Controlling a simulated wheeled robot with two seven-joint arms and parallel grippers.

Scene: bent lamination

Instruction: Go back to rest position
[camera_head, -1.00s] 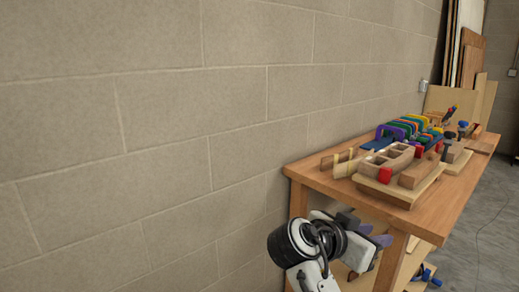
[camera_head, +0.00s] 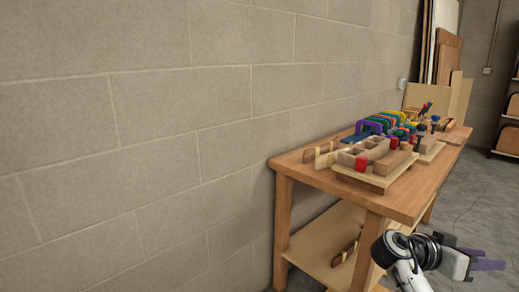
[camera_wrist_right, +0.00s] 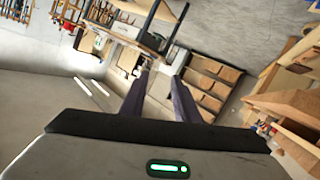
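My right gripper (camera_head: 488,261) has purple fingers and is in the lower right of the head view, in front of and to the right of the workbench (camera_head: 385,203), clear of it. In the right wrist view (camera_wrist_right: 160,77) its two fingers stand apart with nothing between them, so it is open and empty. My left gripper is in neither view.
The wooden workbench against the block wall (camera_head: 150,120) carries coloured clamps (camera_head: 380,125) and a curved wooden form (camera_head: 357,154) on a board. A lower shelf (camera_head: 335,240) is under it. Wood sheets (camera_head: 440,45) lean behind; open grey floor (camera_head: 480,190) is at right.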

